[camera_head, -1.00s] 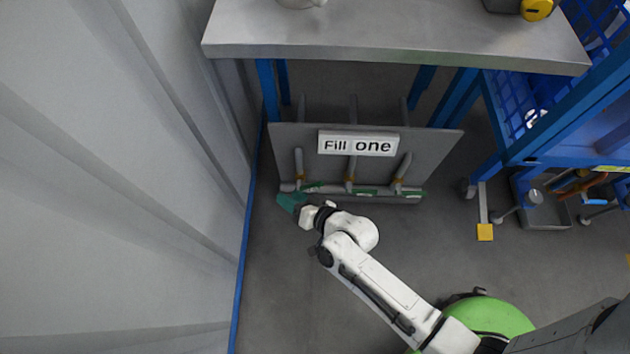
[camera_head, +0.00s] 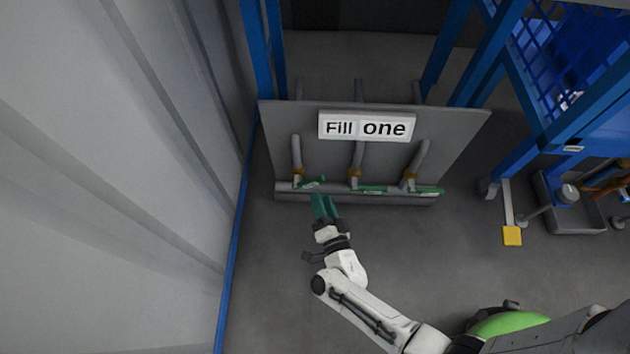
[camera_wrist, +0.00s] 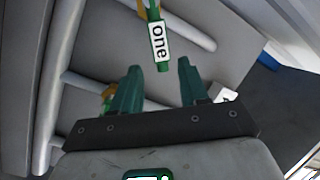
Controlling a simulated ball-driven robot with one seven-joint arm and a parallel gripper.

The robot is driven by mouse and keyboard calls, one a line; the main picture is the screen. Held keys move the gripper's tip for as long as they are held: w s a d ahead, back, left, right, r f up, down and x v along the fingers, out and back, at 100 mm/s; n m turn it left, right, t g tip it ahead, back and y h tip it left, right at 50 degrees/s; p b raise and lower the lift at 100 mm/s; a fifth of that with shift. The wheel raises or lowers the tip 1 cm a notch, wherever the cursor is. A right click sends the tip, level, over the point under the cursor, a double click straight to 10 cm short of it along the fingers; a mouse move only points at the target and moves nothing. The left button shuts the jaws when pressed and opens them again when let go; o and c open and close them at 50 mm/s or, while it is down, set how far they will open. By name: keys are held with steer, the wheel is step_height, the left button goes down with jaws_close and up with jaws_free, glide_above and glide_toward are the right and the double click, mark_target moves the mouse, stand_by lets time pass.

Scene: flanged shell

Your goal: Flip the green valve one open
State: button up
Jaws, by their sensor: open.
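A green valve handle (camera_wrist: 159,45) labelled "one" shows at the top middle of the wrist view, beyond and between my fingertips. In the head view, the left green handle (camera_head: 312,182) is tilted up to the right on the low pipe. The middle green handle (camera_head: 373,190) and right green handle (camera_head: 429,191) lie nearly along that pipe. Their labels are too small to read there. My gripper (camera_head: 325,198) has dark green fingers, open and empty, just below the left handle. In the wrist view my gripper (camera_wrist: 159,69) shows its fingers apart, with no clear contact.
A grey panel with a "Fill one" sign (camera_head: 367,126) stands behind the handles. Upright pipes rise from the valves. A corrugated wall (camera_head: 150,200) is at the left. A blue rack (camera_head: 560,100) and a grey tray (camera_head: 575,213) are at the right. The floor before the panel is clear.

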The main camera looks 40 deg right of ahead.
mark_target(315, 181)
steer(key=b+x, duration=0.1)
steer(key=x, duration=0.6)
steer(key=shift+w+d+b, duration=0.15)
steer(key=shift+w+b, duration=0.1)
steer(key=shift+b, duration=0.15)
jaws_close()
